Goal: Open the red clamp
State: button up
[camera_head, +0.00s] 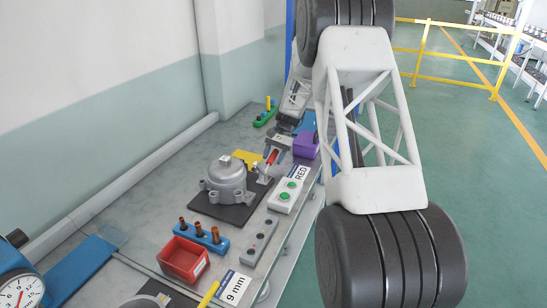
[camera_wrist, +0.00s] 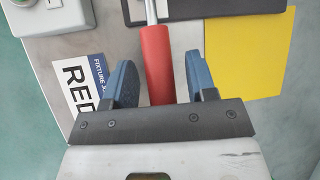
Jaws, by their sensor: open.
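The red clamp handle (camera_wrist: 156,62) stands out in the wrist view, a red grip on a metal rod that runs up out of the top of the picture. My gripper (camera_wrist: 160,80) is open, with one blue finger pad on each side of the red handle and visible gaps to both. In the head view the red handle (camera_head: 272,157) is small, beside the grey compressor (camera_head: 226,181) on its dark plate. The arm's end is just behind it there, partly hidden by my own links. The clamp's jaw is out of the wrist view.
A yellow sheet (camera_wrist: 254,52) lies right of the handle, and a "RED" label (camera_wrist: 85,88) lies left. A green-button box (camera_head: 286,196), a purple block (camera_head: 305,145), a red bin (camera_head: 184,260) and a blue holder with copper pieces (camera_head: 201,238) stand on the bench.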

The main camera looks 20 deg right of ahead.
jog(key=v, duration=0.7)
jog(key=shift+d+r, duration=0.25)
jog(key=shift+r, duration=0.1)
jog(key=shift+w, duration=0.1)
dwell(0.8)
